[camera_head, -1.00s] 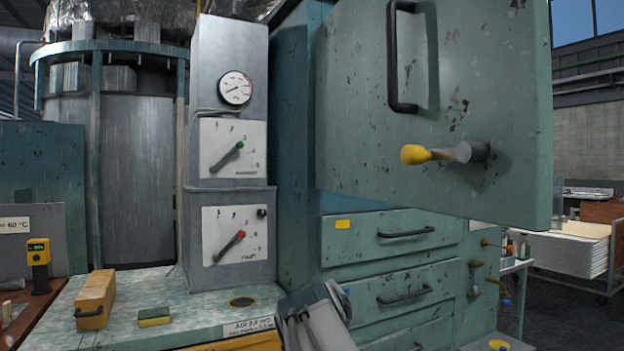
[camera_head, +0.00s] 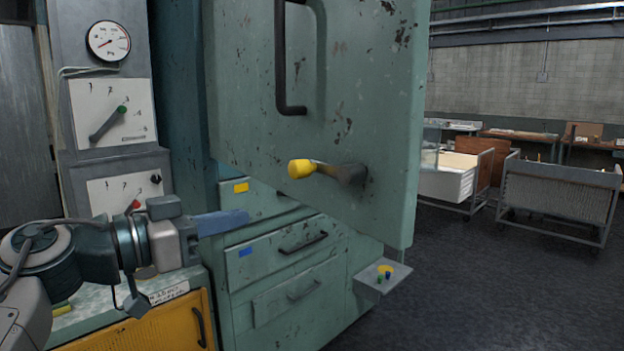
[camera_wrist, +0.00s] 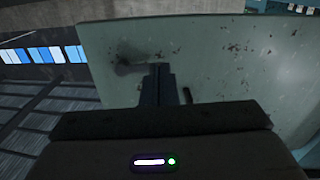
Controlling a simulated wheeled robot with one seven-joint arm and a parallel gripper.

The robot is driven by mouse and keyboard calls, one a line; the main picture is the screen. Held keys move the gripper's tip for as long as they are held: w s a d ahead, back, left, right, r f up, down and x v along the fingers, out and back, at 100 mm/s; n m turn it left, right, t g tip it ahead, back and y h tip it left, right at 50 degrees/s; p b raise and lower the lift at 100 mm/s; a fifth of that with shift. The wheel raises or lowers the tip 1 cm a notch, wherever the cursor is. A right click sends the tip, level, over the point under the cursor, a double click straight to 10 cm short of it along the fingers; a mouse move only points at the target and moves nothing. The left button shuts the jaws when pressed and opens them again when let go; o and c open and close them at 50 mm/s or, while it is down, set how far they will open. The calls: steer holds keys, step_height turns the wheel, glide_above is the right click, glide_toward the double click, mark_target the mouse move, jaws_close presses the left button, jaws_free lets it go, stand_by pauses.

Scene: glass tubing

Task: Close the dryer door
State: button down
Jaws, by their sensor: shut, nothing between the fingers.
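The dryer door (camera_head: 330,110) is a large worn green panel with a black bar handle (camera_head: 285,60) and a yellow-tipped lever latch (camera_head: 301,169). It stands swung open from the green cabinet, its free edge toward the right. My gripper (camera_head: 246,217) reaches in from the lower left, fingers pointing right, and appears just below the door's lower edge in the head view. Its fingers are together and empty. In the wrist view the closed fingertips (camera_wrist: 160,72) overlap the door's surface (camera_wrist: 225,60); I cannot tell whether they touch it.
Green drawers (camera_head: 290,245) with black handles lie below the door. A small shelf (camera_head: 381,283) with coloured knobs juts out at their right. A grey gauge column (camera_head: 110,90) stands left. Carts (camera_head: 560,190) stand at the back right, with open dark floor in front.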

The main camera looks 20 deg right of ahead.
steer(key=m+p, duration=0.1)
steer(key=p, duration=0.2)
glide_toward(330, 198)
steer(key=shift+g, duration=0.3)
steer(key=d, duration=0.2)
steer(key=w+d, duration=0.1)
steer(key=d, duration=0.2)
steer(key=shift+w+d, duration=0.15)
steer(key=shift+d, duration=0.1)
steer(key=shift+w+d, duration=0.15)
steer(key=shift+d, duration=0.45)
steer(key=shift+f, duration=0.1)
